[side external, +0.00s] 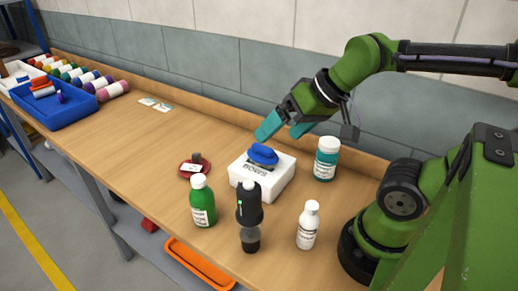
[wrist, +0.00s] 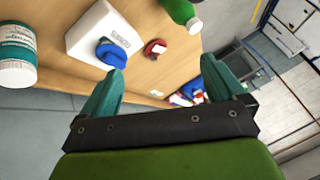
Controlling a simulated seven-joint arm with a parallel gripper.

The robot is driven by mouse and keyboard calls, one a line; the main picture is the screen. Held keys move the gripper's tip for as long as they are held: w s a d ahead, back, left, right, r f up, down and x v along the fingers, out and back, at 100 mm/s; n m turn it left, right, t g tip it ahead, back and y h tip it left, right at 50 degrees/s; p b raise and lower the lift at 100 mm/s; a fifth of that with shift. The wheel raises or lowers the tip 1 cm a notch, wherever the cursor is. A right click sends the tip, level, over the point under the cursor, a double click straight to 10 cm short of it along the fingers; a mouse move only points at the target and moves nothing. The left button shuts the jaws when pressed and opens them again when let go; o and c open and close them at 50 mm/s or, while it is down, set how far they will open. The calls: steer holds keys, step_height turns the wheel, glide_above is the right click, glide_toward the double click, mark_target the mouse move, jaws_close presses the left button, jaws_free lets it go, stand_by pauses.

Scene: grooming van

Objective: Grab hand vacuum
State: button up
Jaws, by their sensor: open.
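The hand vacuum (side external: 249,213) is a dark upright device with a small green light and a smoky lower cup. It stands on the wooden bench in the side view, in front of the white box, between a green bottle and a white bottle. I cannot make it out in the wrist view. My gripper (side external: 284,130), with teal fingers, is open and empty. It is in the air above and behind the white box, well apart from the vacuum. Its open fingers (wrist: 162,80) also show in the wrist view.
A white box (side external: 263,185) with a blue item (side external: 262,154) on top stands behind the vacuum. Around it are the green bottle (side external: 202,205), white bottle (side external: 308,228), teal-labelled jar (side external: 325,160) and red dish (side external: 188,173). A blue tray (side external: 53,111) is far left; mid-bench is mostly clear.

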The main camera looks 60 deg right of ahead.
steer(key=shift+c, duration=1.1)
step_height(320, 180, up, 5)
steer(key=n+g+h, duration=0.1)
steer(key=g+h, duration=0.1)
steer(key=g, duration=0.5)
glide_above(248, 199)
steer(key=w+d, duration=0.1)
steer(key=d, duration=0.1)
steer(key=f, duration=1.6)
steer(key=shift+w+f, duration=0.15)
steer(key=shift+w, duration=0.05)
jaws_close()
